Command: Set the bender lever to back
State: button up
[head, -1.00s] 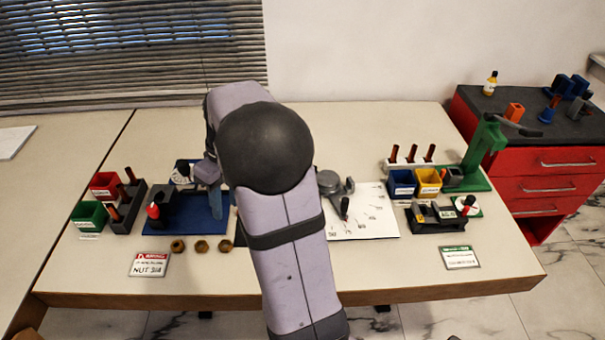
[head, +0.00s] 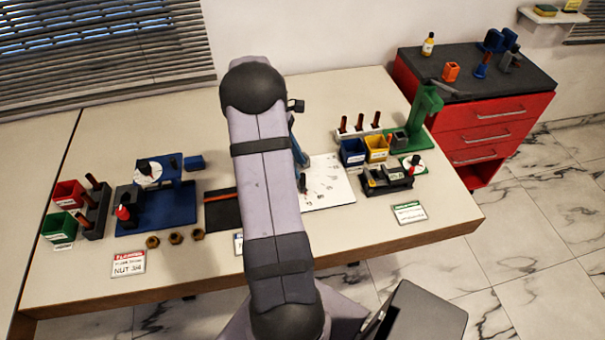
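The white angle-marked plate (head: 330,185) lies right of my arm in the head view. A small dark upright handle (head: 303,184) shows at the plate's left edge, close to my arm; it looks like the end of the bender lever. The bender's round grey body and most of the lever are hidden behind my arm. Of my gripper, only a blue part (head: 298,152) shows past the arm's right edge, just above the dark handle. I cannot tell whether it touches the lever, and its fingertips are hidden.
A blue fixture (head: 180,205) with a red-tipped knob stands left of my arm, with brass nuts (head: 175,238) in front. Blue and yellow bins (head: 377,150), a black block fixture (head: 387,182) and a green press (head: 424,108) stand right. The table's front strip is mostly clear.

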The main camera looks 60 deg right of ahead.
aim_at(302, 175)
jog(key=shift+p+x, duration=0.6)
jog(key=shift+x, duration=2.2)
jog(key=shift+c, duration=0.6)
grip_shut()
